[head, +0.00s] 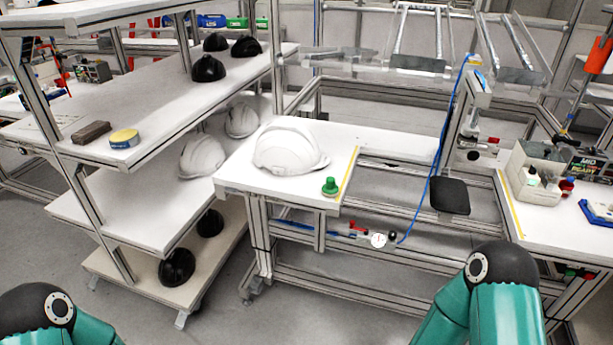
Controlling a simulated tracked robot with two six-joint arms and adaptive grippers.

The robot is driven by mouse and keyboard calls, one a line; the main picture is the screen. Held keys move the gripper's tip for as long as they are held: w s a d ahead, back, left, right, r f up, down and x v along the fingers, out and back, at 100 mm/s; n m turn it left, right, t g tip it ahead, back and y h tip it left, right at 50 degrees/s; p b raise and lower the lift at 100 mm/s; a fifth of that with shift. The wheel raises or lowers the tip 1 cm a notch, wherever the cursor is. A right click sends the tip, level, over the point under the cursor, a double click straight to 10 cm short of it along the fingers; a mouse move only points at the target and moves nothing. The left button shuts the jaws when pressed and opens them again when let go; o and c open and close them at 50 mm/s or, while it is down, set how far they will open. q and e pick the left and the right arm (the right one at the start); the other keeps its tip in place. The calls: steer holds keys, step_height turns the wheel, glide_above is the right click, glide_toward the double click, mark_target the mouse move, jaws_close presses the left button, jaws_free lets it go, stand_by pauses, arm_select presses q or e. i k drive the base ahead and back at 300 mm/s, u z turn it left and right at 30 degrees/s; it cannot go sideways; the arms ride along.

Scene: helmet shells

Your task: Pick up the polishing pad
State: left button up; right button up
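A small round pad with a yellow top and a blue-and-white side (124,138), which looks like the polishing pad, lies on the top board of the left shelf rack (150,100), near its front edge. A brown block (91,132) lies just left of it, apart from it. Only teal links of my two arms show, at the bottom left and bottom right. Both grippers are out of the picture.
Black helmet shells (207,68) stand farther back on the same board. White shells (202,157) and black shells (177,267) sit on lower boards. A workbench (240,180) holds a white helmet (288,148) and a green knob (330,187). Floor shows in front of the rack.

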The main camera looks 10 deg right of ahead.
mark_target(329, 190)
steer(key=u, duration=0.1)
steer(key=i, duration=1.3)
steer(key=z, duration=0.4)
